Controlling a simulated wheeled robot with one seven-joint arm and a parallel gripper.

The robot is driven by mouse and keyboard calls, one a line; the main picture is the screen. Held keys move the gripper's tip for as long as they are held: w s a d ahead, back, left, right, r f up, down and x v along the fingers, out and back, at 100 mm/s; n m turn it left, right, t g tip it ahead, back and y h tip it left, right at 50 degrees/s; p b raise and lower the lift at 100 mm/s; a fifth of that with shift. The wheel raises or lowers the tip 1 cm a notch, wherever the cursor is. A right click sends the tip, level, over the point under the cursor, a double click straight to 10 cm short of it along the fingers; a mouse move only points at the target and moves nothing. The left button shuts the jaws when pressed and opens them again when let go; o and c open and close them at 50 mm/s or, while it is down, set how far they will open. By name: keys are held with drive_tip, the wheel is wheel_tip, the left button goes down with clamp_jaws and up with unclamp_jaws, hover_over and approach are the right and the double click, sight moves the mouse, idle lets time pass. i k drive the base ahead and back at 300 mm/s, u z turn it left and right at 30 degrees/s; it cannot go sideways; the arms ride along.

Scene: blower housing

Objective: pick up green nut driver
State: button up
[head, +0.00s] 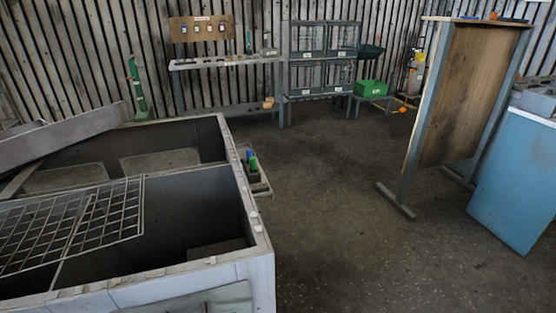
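A small upright green handle (253,163) shows at the outer right side of the large grey housing, and it looks like the green nut driver. It is too small to make out its tip. A blue handle (249,154) stands close behind it. Both stand in or at a narrow grey tray (262,187) along the housing's right wall. The lower ends of the handles are hidden. My gripper is not in view.
The large open grey housing (258,235) fills the lower left, with a wire grid (75,225) over part of it. A wooden board on a frame (460,95) and a blue cabinet (515,175) stand right. A bench (225,63) and green bin (370,92) are behind. The middle floor is clear.

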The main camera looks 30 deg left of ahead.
sight(252, 159)
drive_tip(key=z, duration=0.1)
drive_tip(key=i, duration=1.55)
drive_tip(key=u, duration=0.4)
drive_tip(key=i, duration=1.25)
drive_tip(key=u, duration=1.35)
drive_tip(key=i, duration=0.8)
drive_tip(key=u, duration=0.45)
